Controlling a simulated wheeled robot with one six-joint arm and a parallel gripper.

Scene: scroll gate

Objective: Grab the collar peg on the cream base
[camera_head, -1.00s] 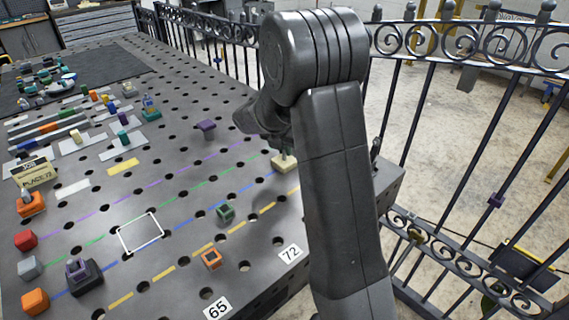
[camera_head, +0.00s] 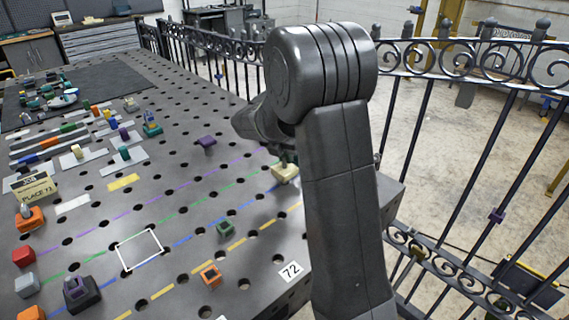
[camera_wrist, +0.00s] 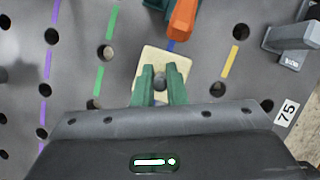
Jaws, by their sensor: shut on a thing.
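The cream base (camera_wrist: 163,60) is a small square plate with a grey round peg (camera_wrist: 160,82) standing on it, seen in the wrist view. My gripper (camera_wrist: 160,88) has its two green fingers on either side of the peg, shut on it. In the head view the cream base (camera_head: 286,173) shows beside my arm, near the table's right edge. There my gripper (camera_head: 286,155) is directly above it and mostly hidden by my arm. I cannot tell whether the base touches the table.
An orange-topped piece (camera_wrist: 183,20) stands close beyond the base. A grey block (camera_wrist: 290,38) is at the right by the 75 label.

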